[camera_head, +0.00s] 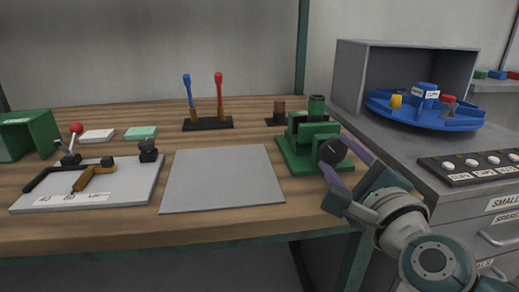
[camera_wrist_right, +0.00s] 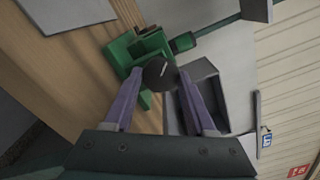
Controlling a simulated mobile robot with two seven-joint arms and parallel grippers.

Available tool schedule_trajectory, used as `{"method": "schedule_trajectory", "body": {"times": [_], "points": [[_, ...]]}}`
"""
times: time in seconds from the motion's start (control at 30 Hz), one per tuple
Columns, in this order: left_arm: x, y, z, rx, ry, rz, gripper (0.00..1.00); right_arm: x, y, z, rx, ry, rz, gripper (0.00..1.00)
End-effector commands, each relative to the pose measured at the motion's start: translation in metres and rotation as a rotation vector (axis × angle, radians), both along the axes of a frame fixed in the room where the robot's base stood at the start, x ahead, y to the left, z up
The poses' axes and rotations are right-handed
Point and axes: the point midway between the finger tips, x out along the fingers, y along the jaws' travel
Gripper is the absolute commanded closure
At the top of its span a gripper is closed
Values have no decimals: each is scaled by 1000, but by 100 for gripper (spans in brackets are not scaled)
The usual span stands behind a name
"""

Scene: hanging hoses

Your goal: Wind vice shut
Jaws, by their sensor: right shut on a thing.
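The green vice (camera_head: 299,158) stands at the right front of the wooden bench, with a dark round knob (camera_head: 333,151) at its front. In the right wrist view the vice (camera_wrist_right: 122,55) lies behind the knob (camera_wrist_right: 160,73). My right gripper (camera_head: 339,158) has its purple fingers on either side of the knob and is shut on it. The fingers (camera_wrist_right: 160,78) also show in the wrist view, one to each side of the knob. How wide the vice jaws stand is hard to tell. My left gripper is not in view.
A grey mat (camera_head: 222,180) lies clear left of the vice. Further left is a white board (camera_head: 130,185) with a clamp. A stand with blue and red levers (camera_head: 208,123) is behind. A grey cabinet (camera_head: 450,160) with a blue carousel (camera_head: 425,112) stands close on the right.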

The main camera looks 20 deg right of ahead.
Motion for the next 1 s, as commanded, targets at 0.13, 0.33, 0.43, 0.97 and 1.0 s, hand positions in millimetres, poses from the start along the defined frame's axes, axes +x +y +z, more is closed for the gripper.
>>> {"method": "schedule_trajectory", "body": {"times": [0.13, 0.33, 0.43, 0.97, 1.0], "points": [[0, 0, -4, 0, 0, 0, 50, 0, 0, -2, 97, -21, 0, 100], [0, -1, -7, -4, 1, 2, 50, 0, 0, -2, 188, -43, 0, 100], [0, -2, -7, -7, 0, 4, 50, 0, 0, -2, 216, -49, 1, 100], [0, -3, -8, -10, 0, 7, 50, 0, 0, -1, 246, -55, 0, 100], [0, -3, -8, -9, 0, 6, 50, 0, 0, -1, 246, -55, 0, 100]]}}
